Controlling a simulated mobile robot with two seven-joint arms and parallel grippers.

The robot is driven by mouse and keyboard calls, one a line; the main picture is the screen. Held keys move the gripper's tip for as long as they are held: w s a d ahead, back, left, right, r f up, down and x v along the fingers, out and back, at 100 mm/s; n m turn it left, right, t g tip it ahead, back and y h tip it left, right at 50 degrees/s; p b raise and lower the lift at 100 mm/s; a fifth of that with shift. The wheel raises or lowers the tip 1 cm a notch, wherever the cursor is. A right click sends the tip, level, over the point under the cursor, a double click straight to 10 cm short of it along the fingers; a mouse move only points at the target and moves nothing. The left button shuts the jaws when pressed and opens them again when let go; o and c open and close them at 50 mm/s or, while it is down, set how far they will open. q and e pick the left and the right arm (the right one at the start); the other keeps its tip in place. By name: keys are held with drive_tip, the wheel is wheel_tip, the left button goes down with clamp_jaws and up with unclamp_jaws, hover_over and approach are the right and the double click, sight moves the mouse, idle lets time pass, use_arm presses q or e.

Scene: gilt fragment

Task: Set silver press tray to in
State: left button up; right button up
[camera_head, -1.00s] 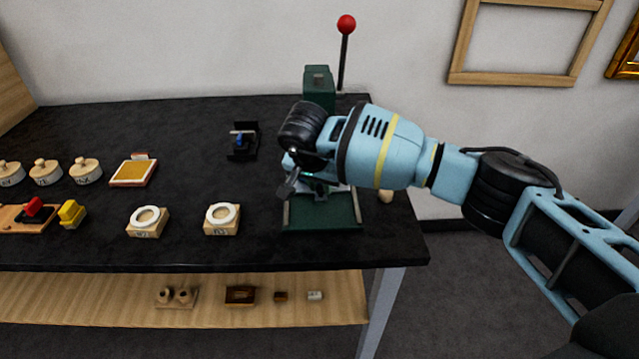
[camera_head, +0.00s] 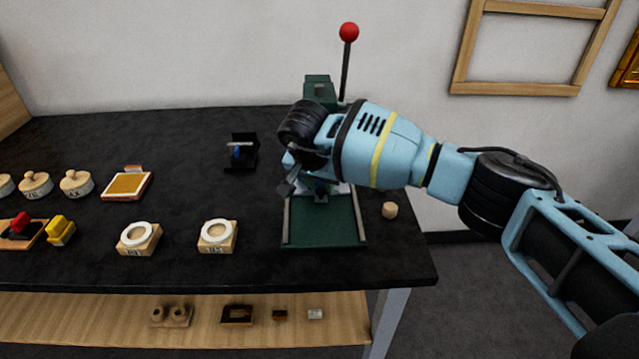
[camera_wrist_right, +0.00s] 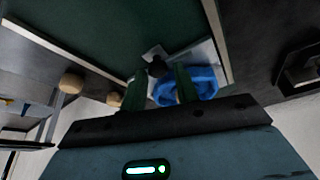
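The green press (camera_head: 319,92) stands at the table's right end, with a red-balled lever rising behind. Its low green base (camera_head: 322,228) lies bare at the front. A small part of the silver press tray (camera_head: 343,189) shows between the base's rails, below my right gripper. In the right wrist view the silver tray (camera_wrist_right: 207,54) carries something blue. My right gripper (camera_head: 287,186) is at the press, its hand hiding the press's middle. In the wrist view its two fingers (camera_wrist_right: 161,78) stand apart, with a small dark knob seen between their tips. My left gripper is not in view.
A small wooden cylinder (camera_head: 390,210) stands right of the press. A black holder with a blue piece (camera_head: 241,152) sits behind left. Two wooden blocks with white rings (camera_head: 217,235) stand left of the press. Dark tabletop is clear between them.

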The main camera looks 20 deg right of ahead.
drive_tip(key=v, duration=0.7)
drive_tip(key=shift+r, duration=0.35)
drive_tip(key=shift+s+f, duration=0.1)
